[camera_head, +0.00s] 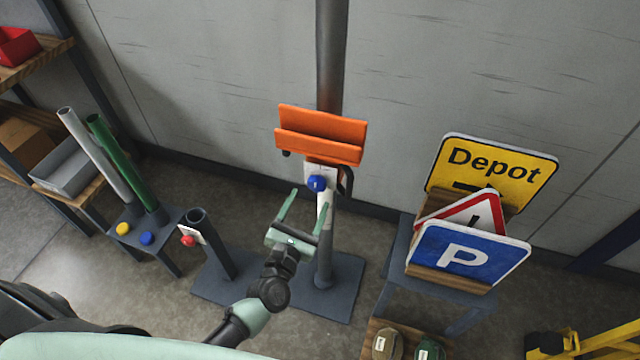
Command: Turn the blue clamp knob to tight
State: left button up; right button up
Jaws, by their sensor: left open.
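The blue clamp knob (317,183) sits on a white plate on the upright post, just below an orange bracket (320,136). My left gripper (305,205) is open in front of the post, with its two green fingers spread and pointing up toward the knob. The knob shows between and slightly above the fingertips, toward the right finger. I cannot tell whether the right finger touches the post. Any marking on the plate is too small to read. My right gripper is not in view.
A short post with a red knob (188,240) stands to the left. A rack (160,222) holds a grey and a green pole. At right, a stand holds a yellow Depot sign (488,170), a triangular warning sign and a blue P sign (468,256). The wall is close behind.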

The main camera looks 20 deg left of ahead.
aim_at(316, 188)
pick_arm(q)
jog(key=w+p, duration=0.1)
jog(key=w, duration=0.6)
jog(key=shift+d+f, duration=0.1)
jog(key=shift+d, duration=0.05)
jog(key=c, duration=1.4)
